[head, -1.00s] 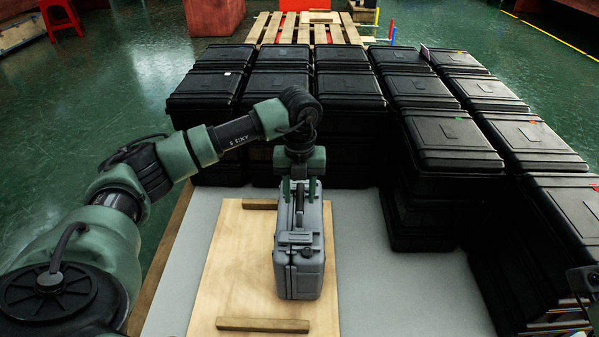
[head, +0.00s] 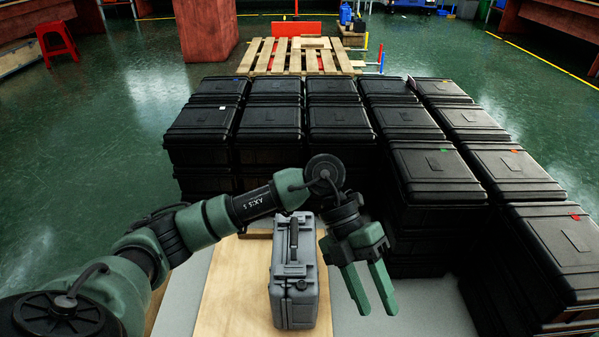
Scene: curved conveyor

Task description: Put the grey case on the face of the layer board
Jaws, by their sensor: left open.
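The grey case (head: 294,300) stands upright on the wooden layer board (head: 235,290), its handle on top. My left gripper (head: 377,300) is open and empty to the right of the case, apart from it, with its green fingers pointing down. The layer board lies on a light grey surface (head: 435,313). One wooden strip (head: 255,234) shows at the board's far end, partly behind my arm. My right gripper is out of the picture.
Stacks of black cases (head: 270,125) stand behind the board, and more black cases (head: 440,175) line the right side. An empty wooden pallet (head: 292,57) lies beyond them. A red stool (head: 57,42) stands far left. The grey surface right of the board is clear.

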